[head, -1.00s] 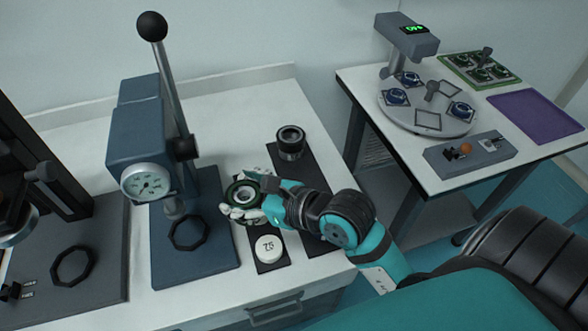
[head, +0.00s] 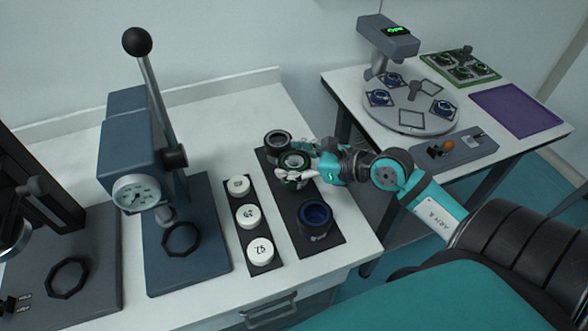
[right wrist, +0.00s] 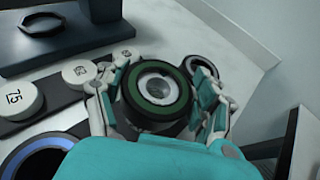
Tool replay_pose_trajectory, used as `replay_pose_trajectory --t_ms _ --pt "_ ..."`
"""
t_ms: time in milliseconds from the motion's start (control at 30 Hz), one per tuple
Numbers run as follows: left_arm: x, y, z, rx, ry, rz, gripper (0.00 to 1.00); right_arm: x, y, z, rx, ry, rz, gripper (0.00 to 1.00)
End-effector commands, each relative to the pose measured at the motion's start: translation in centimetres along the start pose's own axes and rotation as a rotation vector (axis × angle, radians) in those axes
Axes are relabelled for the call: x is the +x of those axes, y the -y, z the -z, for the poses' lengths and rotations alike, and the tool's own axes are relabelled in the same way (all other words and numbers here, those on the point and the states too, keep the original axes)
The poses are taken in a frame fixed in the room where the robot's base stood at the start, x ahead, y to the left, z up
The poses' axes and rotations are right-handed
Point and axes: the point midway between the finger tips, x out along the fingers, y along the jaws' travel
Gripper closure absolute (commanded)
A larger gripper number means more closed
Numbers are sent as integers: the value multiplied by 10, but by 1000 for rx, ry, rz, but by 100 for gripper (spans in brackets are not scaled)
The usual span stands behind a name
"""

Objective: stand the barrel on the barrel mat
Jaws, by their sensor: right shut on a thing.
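The barrel (head: 294,161) is a dark cylinder with a green ring around its top opening. My right gripper (head: 295,174) is shut on it, over the barrel mat (head: 286,203), a long dark strip. The barrel is upright, between a black barrel (head: 278,142) behind and a blue-rimmed barrel (head: 315,217) in front. In the right wrist view the green-ringed barrel (right wrist: 132,97) sits between both fingers. Its base is hidden, so I cannot tell whether it touches the mat. My left gripper is not in view.
A narrower dark strip (head: 252,232) to the left bears white numbered caps (head: 248,216). A blue lever press (head: 150,150) with a gauge stands further left. A second table at the right has a round turntable (head: 410,105) and a purple mat (head: 520,108).

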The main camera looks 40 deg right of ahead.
Motion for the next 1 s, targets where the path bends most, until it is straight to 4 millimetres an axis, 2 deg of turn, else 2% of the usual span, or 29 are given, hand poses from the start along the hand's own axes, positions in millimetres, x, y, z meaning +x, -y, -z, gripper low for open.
replay_pose_trajectory --t_ms 333,767,800,967,1000 --pt "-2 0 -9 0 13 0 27 12 1 30 2 0 0 89" --pt "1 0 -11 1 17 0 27 15 0 36 0 1 0 89" --pt "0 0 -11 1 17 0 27 14 0 36 0 -2 0 27" --pt "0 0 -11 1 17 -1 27 14 0 35 0 -2 0 7" --pt "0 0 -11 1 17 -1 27 14 0 35 0 -2 0 7"
